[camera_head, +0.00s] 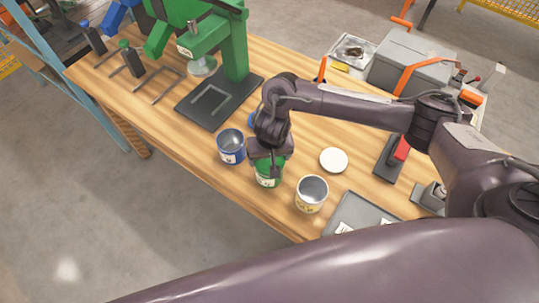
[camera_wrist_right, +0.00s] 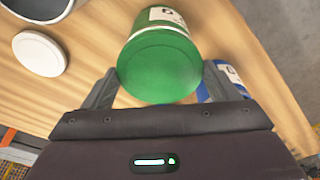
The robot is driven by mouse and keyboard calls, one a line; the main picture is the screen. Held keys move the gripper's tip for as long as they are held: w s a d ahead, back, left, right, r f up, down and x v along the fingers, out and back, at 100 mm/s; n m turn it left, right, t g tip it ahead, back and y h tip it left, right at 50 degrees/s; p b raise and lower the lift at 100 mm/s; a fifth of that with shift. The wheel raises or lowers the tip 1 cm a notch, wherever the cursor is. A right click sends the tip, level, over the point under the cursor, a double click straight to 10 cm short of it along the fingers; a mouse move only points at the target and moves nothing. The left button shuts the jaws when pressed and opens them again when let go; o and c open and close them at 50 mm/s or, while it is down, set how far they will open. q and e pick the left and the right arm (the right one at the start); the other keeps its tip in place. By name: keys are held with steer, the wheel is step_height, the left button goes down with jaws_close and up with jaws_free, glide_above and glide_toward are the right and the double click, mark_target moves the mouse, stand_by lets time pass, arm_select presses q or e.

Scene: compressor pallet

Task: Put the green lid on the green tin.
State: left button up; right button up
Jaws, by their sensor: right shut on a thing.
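The green tin (camera_head: 267,181) stands on the wooden bench, under my right gripper (camera_head: 269,152). The wrist view shows its labelled side (camera_wrist_right: 160,15). The round green lid (camera_wrist_right: 159,66) lies between the fingers of my right gripper (camera_wrist_right: 160,76), which is shut on it. The lid covers the tin's mouth in the wrist view; I cannot tell whether it is fully seated or just above the rim. In the head view the gripper hides most of the lid and the tin's top. My left gripper is out of view.
An open blue tin (camera_head: 231,147) stands close left of the green tin. An open cream tin (camera_head: 311,195) stands to the right, with a white lid (camera_head: 333,160) behind it. A grey tray (camera_head: 358,212) lies farther right. A green press (camera_head: 235,50) stands at the back left.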

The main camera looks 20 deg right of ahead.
steer(key=shift+f+p, duration=0.4)
steer(key=shift+p, duration=0.35)
stand_by(0.9)
steer(key=o, duration=0.9)
steer(key=shift+r, duration=0.1)
step_height(320, 180, up, 5)
steer(key=p, duration=0.6)
steer(key=shift+r, duration=0.9)
